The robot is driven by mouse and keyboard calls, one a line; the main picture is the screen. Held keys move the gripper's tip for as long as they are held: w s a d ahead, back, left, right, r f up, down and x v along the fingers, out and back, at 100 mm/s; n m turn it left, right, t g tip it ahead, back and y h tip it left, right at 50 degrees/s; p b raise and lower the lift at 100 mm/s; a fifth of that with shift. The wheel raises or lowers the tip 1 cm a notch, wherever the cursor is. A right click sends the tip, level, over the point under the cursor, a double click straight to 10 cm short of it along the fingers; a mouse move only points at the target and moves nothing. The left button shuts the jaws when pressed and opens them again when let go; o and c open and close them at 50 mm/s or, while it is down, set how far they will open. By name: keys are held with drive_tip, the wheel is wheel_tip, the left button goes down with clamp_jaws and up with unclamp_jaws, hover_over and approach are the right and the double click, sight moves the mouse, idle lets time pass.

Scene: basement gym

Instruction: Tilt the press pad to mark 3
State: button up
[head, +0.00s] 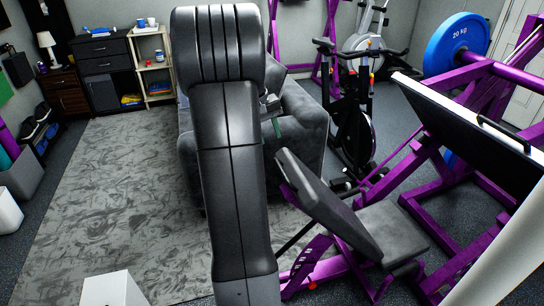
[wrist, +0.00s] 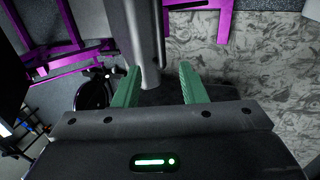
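A purple leg-press machine stands right of centre in the head view. Its dark backrest pad (head: 320,195) leans back above a flat grey seat (head: 385,228). A large black plate with a white edge (head: 465,115) slopes over the seat from the right. I cannot tell which of these is the press pad, and no numbered marks are readable. My gripper (head: 274,120) is mostly hidden behind my arm, left of and above the backrest. In the wrist view my gripper (wrist: 160,88) has its green fingers apart with nothing held. Purple frame bars (wrist: 65,50) show at upper left there.
A grey sofa (head: 300,130) stands behind my arm, close to the gripper. An exercise bike (head: 352,120) stands behind the machine. A blue 20 kg plate (head: 456,43) hangs at upper right. The grey patterned rug (head: 110,180) on the left is mostly clear.

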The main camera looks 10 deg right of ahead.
sight(281, 169)
drive_tip(key=b+x, duration=0.1)
drive_tip(key=x, duration=1.2)
drive_tip(key=shift+s+d+f, duration=0.1)
drive_tip(key=shift+f, duration=0.15)
clamp_jaws()
